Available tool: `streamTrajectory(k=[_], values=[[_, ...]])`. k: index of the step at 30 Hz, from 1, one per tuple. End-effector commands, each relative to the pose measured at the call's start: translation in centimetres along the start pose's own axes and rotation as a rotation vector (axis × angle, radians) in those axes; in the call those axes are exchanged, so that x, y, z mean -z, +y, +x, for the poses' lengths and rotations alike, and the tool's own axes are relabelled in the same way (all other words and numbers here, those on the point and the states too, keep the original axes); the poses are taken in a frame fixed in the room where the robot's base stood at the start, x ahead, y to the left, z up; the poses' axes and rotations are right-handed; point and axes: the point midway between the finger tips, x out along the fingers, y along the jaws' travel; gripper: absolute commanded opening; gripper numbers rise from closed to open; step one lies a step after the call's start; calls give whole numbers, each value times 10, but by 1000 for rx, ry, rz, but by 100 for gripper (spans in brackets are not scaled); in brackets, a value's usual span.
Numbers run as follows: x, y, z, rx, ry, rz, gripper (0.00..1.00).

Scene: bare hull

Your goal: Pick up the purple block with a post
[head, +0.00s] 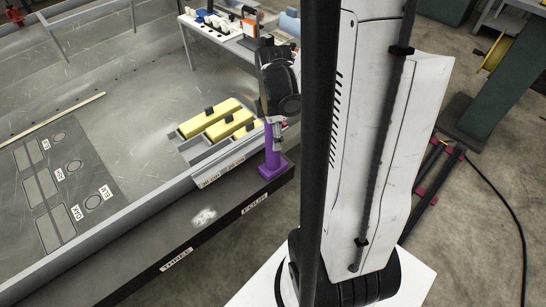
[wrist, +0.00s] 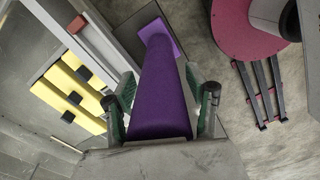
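The purple block with a post (head: 272,167) stands upright on the dark ledge (head: 225,205), near the ledge's end and the label "FOUR". My gripper (head: 277,132) is above its base, at the upper part of the post. In the wrist view the purple post (wrist: 158,90) runs between the two green-padded fingers of my gripper (wrist: 162,80), with its square base (wrist: 160,36) beyond. A gap shows between the post and each finger, so the gripper looks open around it. The post's top is partly hidden by the gripper in the head view.
Yellow blocks with dark knobs (head: 209,119) sit in a grey holder just left of the post; they also show in the wrist view (wrist: 72,92). A low metal wall (head: 120,232) runs along the ledge. A dark panel with cutouts (head: 65,180) lies at the left.

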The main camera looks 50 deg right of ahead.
Motion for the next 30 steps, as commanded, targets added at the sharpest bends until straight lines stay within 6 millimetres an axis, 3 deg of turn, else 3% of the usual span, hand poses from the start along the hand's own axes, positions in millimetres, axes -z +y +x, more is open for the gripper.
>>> streamTrajectory(k=[1,8,17,30], values=[[0,0,0,0,0,0,43],[0,0,0,0,0,0,12],[0,0,-3,0,0,0,11],[0,0,-40,-1,-2,0,11]])
